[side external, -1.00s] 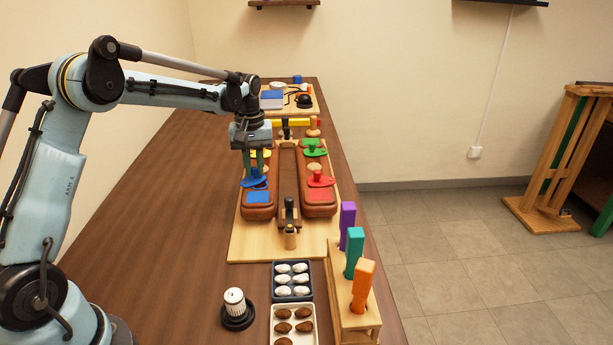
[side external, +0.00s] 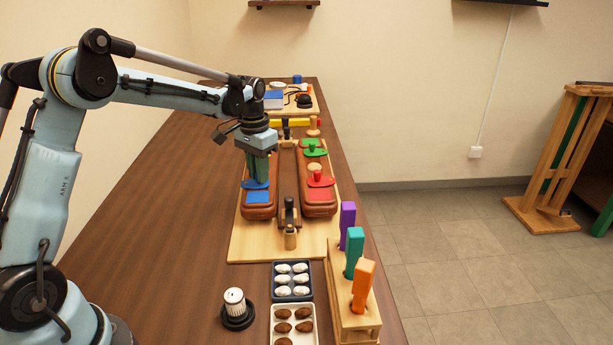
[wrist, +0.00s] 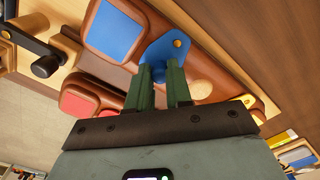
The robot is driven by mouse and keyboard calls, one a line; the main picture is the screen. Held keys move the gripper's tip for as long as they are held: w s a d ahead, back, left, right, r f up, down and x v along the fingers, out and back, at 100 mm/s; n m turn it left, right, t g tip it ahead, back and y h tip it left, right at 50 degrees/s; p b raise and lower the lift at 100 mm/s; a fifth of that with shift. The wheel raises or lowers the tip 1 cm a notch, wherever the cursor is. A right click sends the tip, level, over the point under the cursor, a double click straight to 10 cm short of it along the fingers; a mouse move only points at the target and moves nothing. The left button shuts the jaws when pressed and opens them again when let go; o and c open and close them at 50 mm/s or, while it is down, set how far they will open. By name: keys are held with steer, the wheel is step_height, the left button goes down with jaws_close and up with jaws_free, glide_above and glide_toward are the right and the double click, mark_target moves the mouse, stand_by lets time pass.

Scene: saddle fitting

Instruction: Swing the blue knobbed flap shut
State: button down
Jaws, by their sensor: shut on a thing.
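The blue knobbed flap (side external: 255,185) lies on the left brown saddle panel (side external: 259,212), just behind a blue square patch (side external: 257,197). In the wrist view the flap (wrist: 165,47) shows a small brass-coloured pivot at its far end, and the blue square (wrist: 113,28) lies bare, off to the left of it. My gripper (side external: 258,177) is down at the flap, its green fingers shut on the knob. The knob is hidden between the fingers (wrist: 160,75) in the wrist view.
The right saddle panel (side external: 318,208) carries a red knobbed flap (side external: 320,180) and a green one (side external: 314,151). A dark clamp (side external: 290,214) stands between the panels at the front. A block with upright coloured handles (side external: 352,318) stands at the front right.

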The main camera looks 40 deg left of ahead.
steer(key=shift+s+m, duration=0.1)
steer(key=shift+m, duration=0.3)
steer(key=c, duration=1)
jaws_free()
steer(key=shift+c, duration=0.2)
step_height(320, 180, up, 12)
steer(key=shift+d+r, duration=0.1)
